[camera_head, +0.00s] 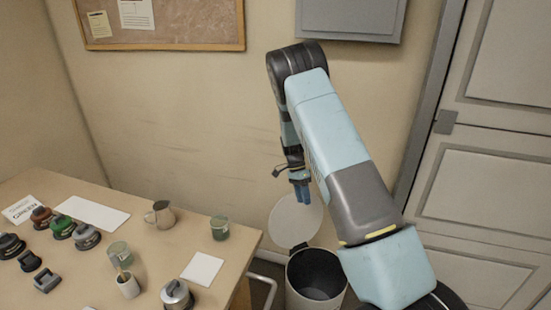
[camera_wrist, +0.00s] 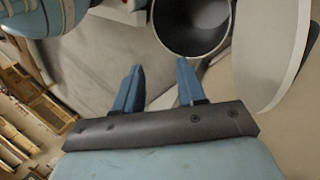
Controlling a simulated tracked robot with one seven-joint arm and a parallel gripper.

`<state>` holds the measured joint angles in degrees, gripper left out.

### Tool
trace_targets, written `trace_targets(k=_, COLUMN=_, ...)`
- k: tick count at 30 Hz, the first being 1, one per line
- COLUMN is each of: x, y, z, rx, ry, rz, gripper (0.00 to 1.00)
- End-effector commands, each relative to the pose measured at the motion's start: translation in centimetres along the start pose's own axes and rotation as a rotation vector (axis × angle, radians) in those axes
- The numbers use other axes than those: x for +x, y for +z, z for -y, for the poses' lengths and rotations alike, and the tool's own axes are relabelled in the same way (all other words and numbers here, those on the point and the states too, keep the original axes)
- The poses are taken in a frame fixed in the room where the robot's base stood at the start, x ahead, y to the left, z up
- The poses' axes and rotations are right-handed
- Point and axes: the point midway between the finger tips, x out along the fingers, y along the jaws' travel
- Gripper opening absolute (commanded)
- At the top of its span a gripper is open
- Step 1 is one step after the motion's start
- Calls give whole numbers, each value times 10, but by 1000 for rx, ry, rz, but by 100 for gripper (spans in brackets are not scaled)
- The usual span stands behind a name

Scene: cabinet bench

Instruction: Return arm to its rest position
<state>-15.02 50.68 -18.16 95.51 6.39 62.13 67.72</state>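My arm rises from the lower right in the head view, bends at a high elbow, and hangs down toward the wall. My gripper (camera_head: 300,188) is at its lower end, above the open bin and right of the bench. In the wrist view my gripper (camera_wrist: 158,85) shows two blue fingers set well apart, with nothing between them. It is open and empty.
An open bin (camera_head: 292,300) with its round lid (camera_head: 295,220) raised stands right of the bench (camera_head: 140,205). On the bench are a jug (camera_head: 160,215), green glasses (camera_head: 220,228), a kettle-like pot (camera_head: 177,295) and several stamp-like items. A panelled door (camera_head: 490,190) is at right.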

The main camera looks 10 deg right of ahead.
Motion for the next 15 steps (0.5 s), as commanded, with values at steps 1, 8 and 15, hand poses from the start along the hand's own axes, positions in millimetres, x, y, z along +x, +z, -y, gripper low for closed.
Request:
trace_targets(k=1, x=-4, y=0, z=-2, rx=-4, ry=-6, rz=1, gripper=40)
trace_targets(k=8, x=-48, y=2, z=-32, rx=-83, ry=-80, rz=16, gripper=40)
trace_targets(k=15, x=-104, y=8, z=-81, rx=-209, ry=-185, rz=19, gripper=40)
